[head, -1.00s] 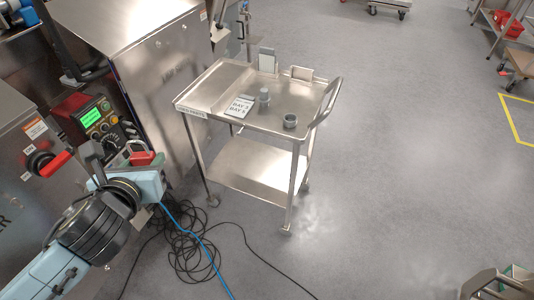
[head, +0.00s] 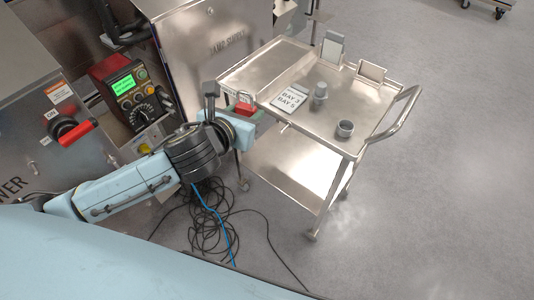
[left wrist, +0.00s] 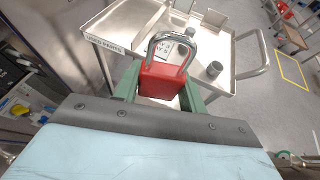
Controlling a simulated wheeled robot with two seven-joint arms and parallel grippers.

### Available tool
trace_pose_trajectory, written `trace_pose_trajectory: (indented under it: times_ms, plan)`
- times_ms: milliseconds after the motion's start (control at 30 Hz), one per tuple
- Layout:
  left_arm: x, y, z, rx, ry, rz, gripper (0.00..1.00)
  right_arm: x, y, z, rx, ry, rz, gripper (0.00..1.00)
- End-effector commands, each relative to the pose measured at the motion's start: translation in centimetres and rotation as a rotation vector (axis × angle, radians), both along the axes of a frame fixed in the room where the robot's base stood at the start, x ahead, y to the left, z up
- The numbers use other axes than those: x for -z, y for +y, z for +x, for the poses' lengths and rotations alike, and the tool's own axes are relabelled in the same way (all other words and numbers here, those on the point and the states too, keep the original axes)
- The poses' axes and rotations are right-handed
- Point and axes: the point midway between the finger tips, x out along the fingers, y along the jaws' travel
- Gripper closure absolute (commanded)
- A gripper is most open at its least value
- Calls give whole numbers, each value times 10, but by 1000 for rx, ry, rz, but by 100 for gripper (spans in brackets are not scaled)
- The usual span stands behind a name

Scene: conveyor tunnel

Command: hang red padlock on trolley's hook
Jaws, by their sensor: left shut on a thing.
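The red padlock (left wrist: 160,82) with its silver shackle sits between the green fingers of my left gripper (left wrist: 160,92) in the left wrist view. The left gripper is shut on it, with the shackle pointing up and away. In the head view the padlock (head: 245,107) shows at the near left corner of the steel trolley (head: 318,128), in front of its edge. I cannot tell whether it touches the trolley. The right gripper is not in view.
On the trolley top lie a printed card (head: 290,98), a grey bottle (head: 320,92) and a grey cup (head: 345,128). A control box (head: 133,92) and a red switch handle (head: 74,132) stand left. Cables (head: 205,215) lie coiled on the floor.

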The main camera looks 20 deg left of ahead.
Motion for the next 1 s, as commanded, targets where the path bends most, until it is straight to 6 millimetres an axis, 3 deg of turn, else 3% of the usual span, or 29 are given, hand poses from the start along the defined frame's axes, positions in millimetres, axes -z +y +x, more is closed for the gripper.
trace_pose_trajectory:
  times_ms: [33, 100, 300, 400, 600, 1000]
  plan:
    - [37, -3, 7, 26, 4, 5, 100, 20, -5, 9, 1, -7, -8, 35]
    - [70, -8, 17, 69, 5, 6, 100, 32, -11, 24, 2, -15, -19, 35]
    - [153, -18, 39, 176, 5, 2, 100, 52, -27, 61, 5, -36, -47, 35]
    - [183, -21, 46, 215, 3, -3, 100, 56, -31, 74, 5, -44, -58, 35]
    - [212, -23, 53, 258, -3, -13, 100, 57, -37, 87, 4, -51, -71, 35]
    - [216, -30, 70, 265, -6, -14, 100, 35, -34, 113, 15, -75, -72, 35]
